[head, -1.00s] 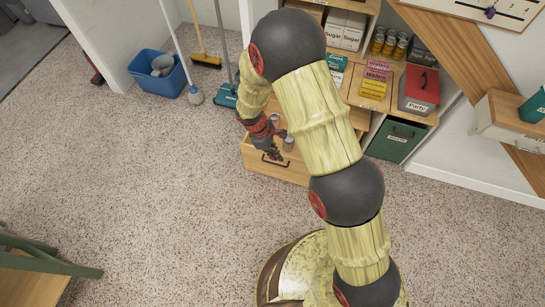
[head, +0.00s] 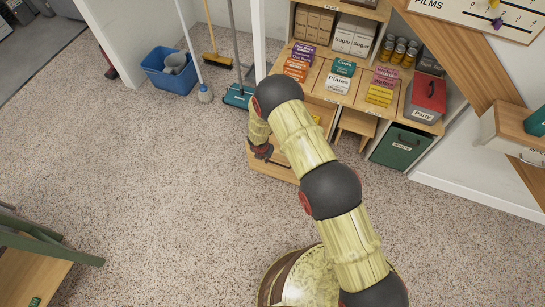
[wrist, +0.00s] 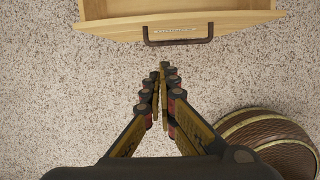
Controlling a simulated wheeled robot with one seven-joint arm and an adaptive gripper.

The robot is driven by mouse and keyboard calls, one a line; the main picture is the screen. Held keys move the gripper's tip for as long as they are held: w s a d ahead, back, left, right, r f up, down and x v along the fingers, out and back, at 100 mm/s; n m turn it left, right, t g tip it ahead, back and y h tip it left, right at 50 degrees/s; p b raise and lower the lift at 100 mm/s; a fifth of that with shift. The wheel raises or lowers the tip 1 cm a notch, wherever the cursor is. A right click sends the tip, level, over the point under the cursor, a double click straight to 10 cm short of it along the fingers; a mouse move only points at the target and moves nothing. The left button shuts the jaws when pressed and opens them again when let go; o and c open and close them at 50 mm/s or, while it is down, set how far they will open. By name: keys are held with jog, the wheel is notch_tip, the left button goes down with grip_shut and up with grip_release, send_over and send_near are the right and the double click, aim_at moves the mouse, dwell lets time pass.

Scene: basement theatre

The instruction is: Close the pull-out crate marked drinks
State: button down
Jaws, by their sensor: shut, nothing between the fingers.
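The pull-out crate (head: 284,173) is light wood and stands out from the shelf unit, low over the floor, partly hidden behind my arm in the head view. In the wrist view its front panel (wrist: 110,29) crosses the top, with a dark bar handle (wrist: 178,42) and a small label too small to read. A strip of its inside shows beyond the panel. My gripper (wrist: 164,68) is shut and empty, over the carpet in front of the handle, seemingly apart from it. In the head view my gripper (head: 262,155) is at the crate's front left.
The shelf unit (head: 340,98) holds boxes, tins and a red party box (head: 426,92). A small wooden stool (head: 357,123) and a green bin (head: 398,147) are right of the crate. A blue bucket (head: 168,76) and brooms stand left. Carpet in front is clear.

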jog(key=w+f+b, duration=0.2)
jog(key=f, duration=0.1)
jog(key=w+d+f+b, duration=0.1)
jog(key=f, duration=0.2)
jog(key=w+d+f+b, duration=0.1)
jog(key=w+f+b, duration=0.1)
jog(key=f, duration=0.1)
jog(key=shift+w+f+b, duration=0.3)
jog(key=shift+f, duration=0.1)
jog(key=shift+w+d+r, duration=0.1)
jog(key=shift+w+d, duration=0.05)
jog(key=shift+w, duration=0.1)
